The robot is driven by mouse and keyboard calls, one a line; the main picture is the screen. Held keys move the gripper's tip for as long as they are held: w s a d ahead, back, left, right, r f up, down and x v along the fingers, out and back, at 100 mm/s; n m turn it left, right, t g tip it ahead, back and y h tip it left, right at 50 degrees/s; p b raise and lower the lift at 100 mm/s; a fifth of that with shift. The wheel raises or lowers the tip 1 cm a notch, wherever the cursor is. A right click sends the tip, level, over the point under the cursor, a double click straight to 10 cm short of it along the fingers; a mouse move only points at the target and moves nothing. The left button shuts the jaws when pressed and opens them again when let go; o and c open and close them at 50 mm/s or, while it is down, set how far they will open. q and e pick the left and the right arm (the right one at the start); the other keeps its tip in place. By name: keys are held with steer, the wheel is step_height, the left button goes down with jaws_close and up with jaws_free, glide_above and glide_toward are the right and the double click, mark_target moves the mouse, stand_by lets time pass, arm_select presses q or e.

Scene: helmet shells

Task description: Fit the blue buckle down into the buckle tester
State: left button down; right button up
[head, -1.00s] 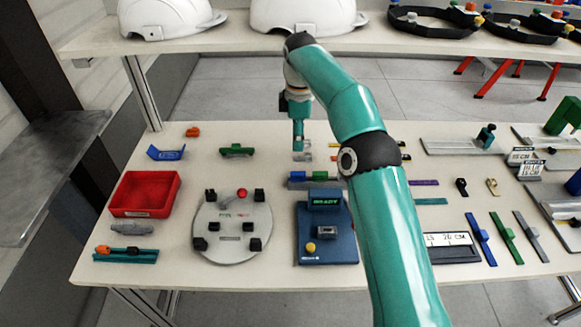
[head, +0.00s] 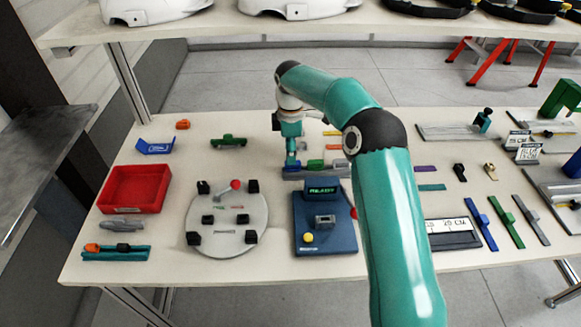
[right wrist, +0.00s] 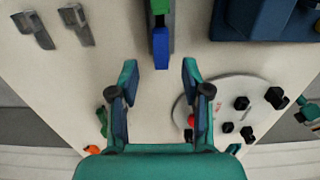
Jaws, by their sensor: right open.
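The blue buckle (right wrist: 161,48) sits at the end of a grey rail, beside a green buckle (right wrist: 160,8). My right gripper (right wrist: 160,78) is open and empty, its two fingers spread to either side of the rail's line. The blue buckle lies just beyond the fingertips in the right wrist view. In the head view my right gripper (head: 291,158) is over the left end of the rail (head: 325,174) and partly hides the blue buckle there. The buckle tester (head: 323,240) is a blue box with a lit green display, a grey socket and a yellow button. My left gripper is not in view.
A round grey plate (head: 228,222) with black blocks stands left of the tester. A red tray (head: 135,188) and a green part (head: 228,142) are farther left. My right arm crosses the table right of the tester and hides part of it.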

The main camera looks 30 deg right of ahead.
mark_target(293, 168)
step_height(293, 168, down, 5)
steer(key=shift+r+p, duration=0.1)
steer(key=shift+p, duration=0.2)
jaws_close()
